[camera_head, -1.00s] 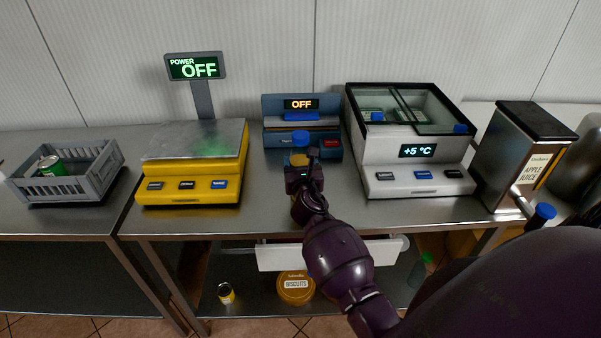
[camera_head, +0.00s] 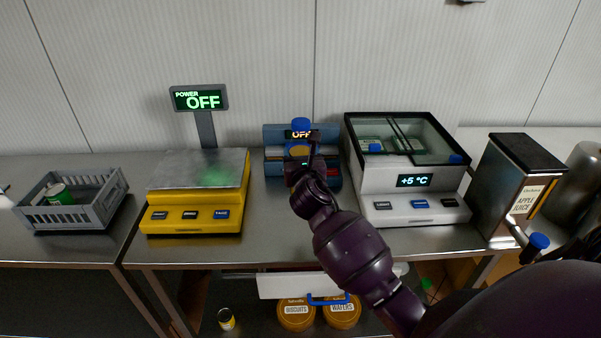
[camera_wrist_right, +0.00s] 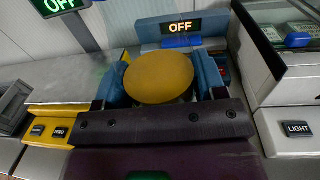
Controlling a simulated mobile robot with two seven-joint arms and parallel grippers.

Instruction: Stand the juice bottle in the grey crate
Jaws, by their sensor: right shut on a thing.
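In the right wrist view the bottle (camera_wrist_right: 160,75) shows as an orange-yellow round between the two blue fingers. The grey crate (camera_head: 70,217) stands at the far left of the counter, well left of the bottle. A green can (camera_head: 58,194) is inside it; the rest of its floor is partly hidden by the slatted walls. My left gripper is not in view.
A yellow scale (camera_head: 190,218) with a raised display (camera_head: 199,98) stands between the crate and my gripper. The blue-grey device (camera_head: 275,137) is behind the bottle. A white chiller (camera_head: 415,212) and an apple juice dispenser (camera_head: 512,195) are to the right.

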